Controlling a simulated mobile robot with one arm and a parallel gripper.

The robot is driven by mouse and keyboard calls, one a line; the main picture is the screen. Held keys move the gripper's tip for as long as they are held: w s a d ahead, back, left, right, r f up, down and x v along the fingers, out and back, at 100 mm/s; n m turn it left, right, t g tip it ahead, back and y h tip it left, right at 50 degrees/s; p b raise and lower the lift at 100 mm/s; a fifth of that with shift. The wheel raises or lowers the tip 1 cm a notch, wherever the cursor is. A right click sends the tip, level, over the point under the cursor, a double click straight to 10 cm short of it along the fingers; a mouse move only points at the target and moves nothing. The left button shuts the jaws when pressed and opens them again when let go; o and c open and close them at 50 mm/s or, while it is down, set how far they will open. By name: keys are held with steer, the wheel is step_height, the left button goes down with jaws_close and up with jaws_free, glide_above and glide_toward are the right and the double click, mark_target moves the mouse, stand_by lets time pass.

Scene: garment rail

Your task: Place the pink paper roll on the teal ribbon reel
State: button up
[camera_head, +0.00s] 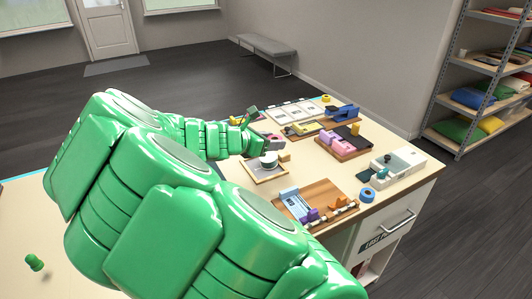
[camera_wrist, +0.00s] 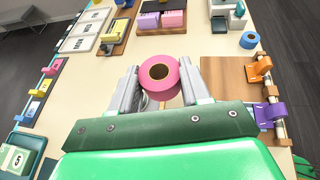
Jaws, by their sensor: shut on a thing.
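The pink paper roll (camera_wrist: 160,75) is between the fingers of my gripper (camera_wrist: 160,88) in the wrist view. The fingers press on its two sides, and its round end with the brown core hole faces the camera. No teal ribbon reel can be named with certainty. A blue roll (camera_head: 367,194) stands near the table's right front edge and also shows in the wrist view (camera_wrist: 249,40).
A wooden board (camera_head: 318,201) with purple and blue pieces lies near the front edge. A square tray (camera_head: 254,171) with a white and dark round object is near my gripper.

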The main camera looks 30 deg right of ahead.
steer(key=w+d+f, duration=0.2)
steer(key=w+f, duration=0.1)
steer(key=w, duration=0.2)
glide_above(266, 159)
steer(key=f, duration=0.4)
steer(key=shift+s+a, duration=0.15)
steer(key=shift+s, duration=0.15)
steer(key=shift+w+f, duration=0.4)
steer(key=shift+f, duration=1.65)
steer(key=o, duration=1)
steer(key=shift+f, duration=0.15)
